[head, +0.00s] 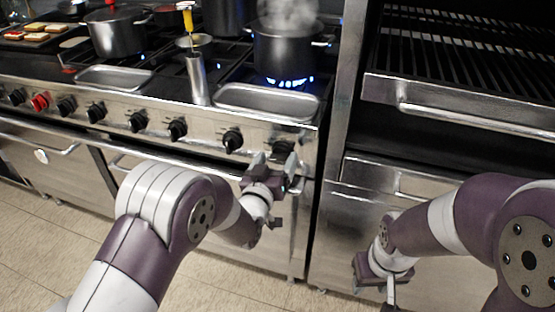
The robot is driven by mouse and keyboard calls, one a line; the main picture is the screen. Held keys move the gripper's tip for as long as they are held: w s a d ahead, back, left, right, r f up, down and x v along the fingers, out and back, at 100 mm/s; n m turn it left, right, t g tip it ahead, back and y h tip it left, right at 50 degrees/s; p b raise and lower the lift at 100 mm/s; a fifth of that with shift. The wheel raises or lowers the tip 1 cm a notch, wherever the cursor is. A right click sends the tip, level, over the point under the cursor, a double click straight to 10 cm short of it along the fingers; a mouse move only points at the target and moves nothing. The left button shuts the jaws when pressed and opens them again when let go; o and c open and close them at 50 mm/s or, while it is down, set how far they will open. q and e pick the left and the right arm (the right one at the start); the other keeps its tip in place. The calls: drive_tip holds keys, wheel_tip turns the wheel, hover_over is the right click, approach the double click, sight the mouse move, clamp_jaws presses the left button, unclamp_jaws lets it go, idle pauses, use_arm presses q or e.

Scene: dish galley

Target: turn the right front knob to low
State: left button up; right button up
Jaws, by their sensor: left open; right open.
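The rightmost knob (282,147) is partly hidden behind my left gripper (274,162). Another black knob (232,140) stands just left of it. The frame does not label which knob is the right front one. My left gripper is open, its fingers pointing at the rightmost knob; I cannot tell whether they touch it. Blue flame (288,82) burns under a steaming pot (284,50) at the stove's right. My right gripper (376,284) is open, low before the right cabinet, partly cut off below.
A steel oven handle (150,162) runs below the knobs. A tall steel cylinder (196,80) and a shallow steel tray (266,101) sit along the stove's front edge. A grill unit (460,60) with a bar handle stands right. Tiled floor (40,235) is clear at lower left.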

use_arm(q)
drive_tip(key=shift+x, duration=0.85)
drive_tip(key=c, duration=1)
